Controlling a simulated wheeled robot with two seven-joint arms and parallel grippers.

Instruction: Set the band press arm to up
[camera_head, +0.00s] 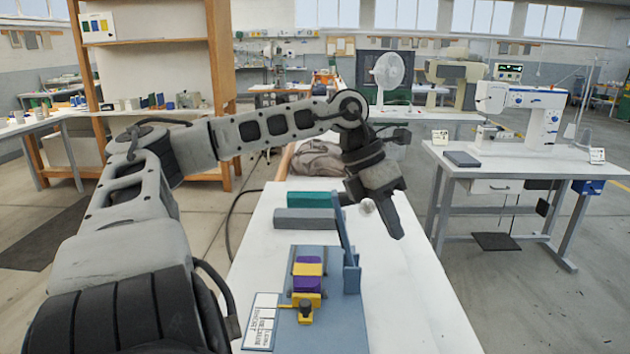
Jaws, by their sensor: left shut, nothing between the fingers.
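The band press has a blue base (330,335) on the white table, with a bracket at its right side. Its blue press arm (344,235) stands nearly upright from that bracket, leaning slightly left in the picture. A pale round knob (367,207) shows beside the arm's upper part, close to my gripper; I cannot tell if they touch. Yellow and purple pieces (308,269) sit on the base. My left gripper (396,232) points down, shut and empty, just right of the press arm. My right gripper is not in view.
A teal block (310,199) and a grey block (305,219) lie behind the press. A printed label card (261,322) lies at its front left. The white table (415,300) is clear to the right. A sewing machine (525,115) stands on another bench.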

